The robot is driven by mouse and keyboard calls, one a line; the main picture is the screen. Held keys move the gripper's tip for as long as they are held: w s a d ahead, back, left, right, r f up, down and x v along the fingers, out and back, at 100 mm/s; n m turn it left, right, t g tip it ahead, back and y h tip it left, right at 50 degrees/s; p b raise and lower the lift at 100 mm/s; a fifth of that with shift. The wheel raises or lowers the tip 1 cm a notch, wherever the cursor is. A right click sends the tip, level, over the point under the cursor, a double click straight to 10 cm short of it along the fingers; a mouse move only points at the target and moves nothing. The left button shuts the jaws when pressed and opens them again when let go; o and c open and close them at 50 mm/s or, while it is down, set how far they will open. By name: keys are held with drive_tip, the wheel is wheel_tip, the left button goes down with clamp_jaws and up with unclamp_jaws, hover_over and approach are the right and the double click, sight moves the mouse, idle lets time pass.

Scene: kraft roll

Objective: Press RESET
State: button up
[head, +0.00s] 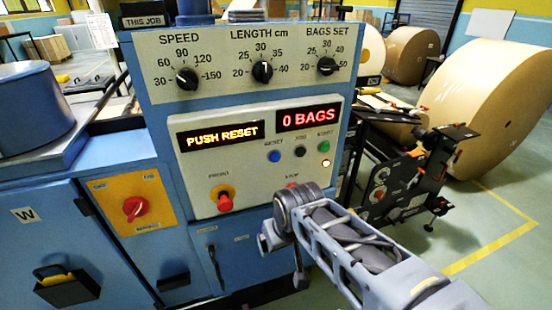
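The blue button (275,156) under the RESET label is on the pale control panel (255,185), in plain sight. A red-lettered display (220,135) above it reads PUSH RESET, and another display (307,117) reads 0 BAGS. A black JOG button (300,151) and a green START button (325,146) sit to its right. My arm reaches in from the lower right, below the RESET button in the picture. My gripper (283,252) seems to be at the arm's far end, mostly hidden; its fingers cannot be made out. Nothing of my arm covers the RESET button.
A red knob (225,202) sticks out at the panel's lower left. A red STOP button (292,185) is partly hidden by my arm. A red rotary switch (134,208) is on a yellow plate at left. A large kraft roll (490,105) stands at right.

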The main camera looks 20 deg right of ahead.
clamp_jaws()
idle(0.8)
idle(0.8)
